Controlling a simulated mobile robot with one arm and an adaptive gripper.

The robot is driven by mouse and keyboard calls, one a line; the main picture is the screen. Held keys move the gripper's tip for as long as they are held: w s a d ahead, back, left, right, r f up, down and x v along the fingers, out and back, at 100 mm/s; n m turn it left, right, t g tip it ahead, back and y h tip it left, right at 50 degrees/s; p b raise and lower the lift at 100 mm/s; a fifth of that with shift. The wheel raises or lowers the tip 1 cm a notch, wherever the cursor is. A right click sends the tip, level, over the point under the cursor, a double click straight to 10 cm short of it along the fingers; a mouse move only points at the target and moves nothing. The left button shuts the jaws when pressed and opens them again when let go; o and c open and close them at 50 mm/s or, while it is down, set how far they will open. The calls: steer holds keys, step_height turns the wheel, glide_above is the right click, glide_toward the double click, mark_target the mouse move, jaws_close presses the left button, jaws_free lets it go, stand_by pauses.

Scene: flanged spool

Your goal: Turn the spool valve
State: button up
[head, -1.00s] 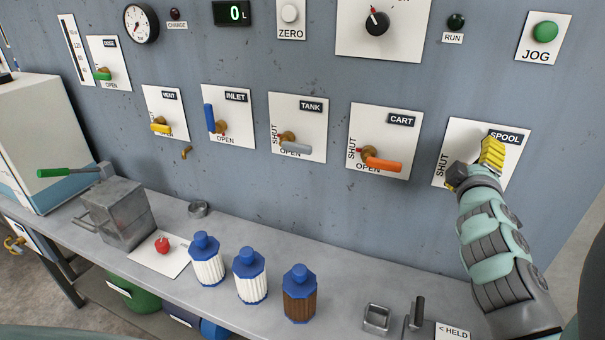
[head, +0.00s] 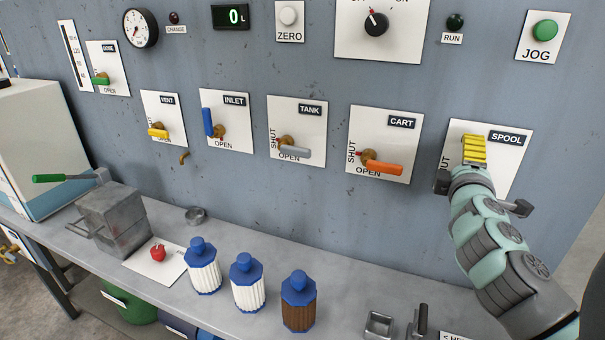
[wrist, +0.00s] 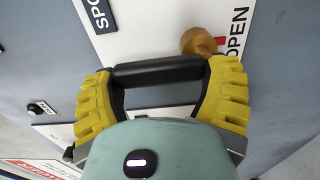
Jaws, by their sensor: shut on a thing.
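The spool valve's white plate (head: 510,158), marked SPOOL, is at the right of the panel in the head view. My gripper (head: 474,150) is in front of it and hides the valve there. In the wrist view, the black valve handle (wrist: 160,70) lies across between the two yellow fingers of my gripper (wrist: 158,90). The fingers are shut on it, one at each end. The brass valve hub (wrist: 198,42) sits just beyond the right finger, beside a red mark and the word OPEN.
The cart valve with its orange handle (head: 382,167) is just left of the spool plate. Bottles, including a brown one (head: 298,303), and a small metal tray (head: 379,325) stand on the bench (head: 340,318) below. The green JOG button (head: 543,31) is above right.

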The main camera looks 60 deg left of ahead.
steer(key=o, duration=1.1)
steer(key=shift+o, duration=0.2)
steer(key=shift+s, duration=0.1)
steer(key=v, duration=0.7)
steer(key=shift+d, duration=0.15)
steer(key=shift+s, duration=0.1)
